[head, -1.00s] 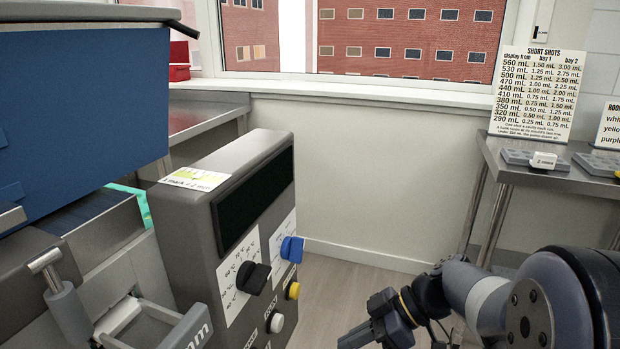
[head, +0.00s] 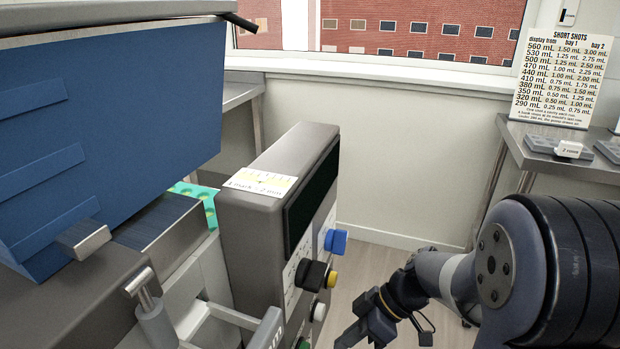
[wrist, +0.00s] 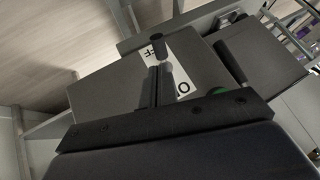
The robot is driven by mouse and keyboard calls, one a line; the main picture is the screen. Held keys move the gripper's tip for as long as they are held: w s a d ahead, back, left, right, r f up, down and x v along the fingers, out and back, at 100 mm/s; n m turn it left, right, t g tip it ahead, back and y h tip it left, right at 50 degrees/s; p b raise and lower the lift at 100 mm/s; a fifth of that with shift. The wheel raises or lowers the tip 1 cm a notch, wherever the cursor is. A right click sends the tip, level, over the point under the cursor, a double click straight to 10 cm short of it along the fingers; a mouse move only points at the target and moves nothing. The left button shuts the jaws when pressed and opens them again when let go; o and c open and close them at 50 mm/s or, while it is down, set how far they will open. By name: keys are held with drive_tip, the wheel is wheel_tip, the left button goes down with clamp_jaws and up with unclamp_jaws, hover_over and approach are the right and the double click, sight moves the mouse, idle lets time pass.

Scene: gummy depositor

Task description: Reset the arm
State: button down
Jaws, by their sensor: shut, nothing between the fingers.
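My arm comes in from the lower right of the head view. My gripper (head: 352,334) hangs low there, to the right of the control box (head: 252,225), with a gap between them in the picture. In the wrist view my gripper (wrist: 160,78) is shut and empty. Its fingers point toward a grey panel (wrist: 112,88) with a white label, a dark knob (wrist: 158,47) and a green button (wrist: 218,91). The gripper hides part of this panel.
The depositor's blue hopper (head: 110,130) fills the left. Blue (head: 336,241), black (head: 312,275) and yellow (head: 333,280) controls stick out from the box. A steel table (head: 540,150) with a chart (head: 563,78) stands at right. Floor (head: 365,270) shows clear between.

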drive_tip(key=w+d+r+h+p, duration=0.1)
drive_tip(key=w+r+h+p, duration=0.1)
drive_tip(key=r+p, duration=0.5)
drive_tip(key=w+d+r+h+p, duration=0.2)
drive_tip(key=r+p, duration=0.5)
drive_tip(key=r, duration=0.6)
drive_tip(key=shift+w+m+g+h, duration=0.3)
drive_tip(key=shift+w+g+h, duration=0.15)
drive_tip(key=shift+w, duration=0.2)
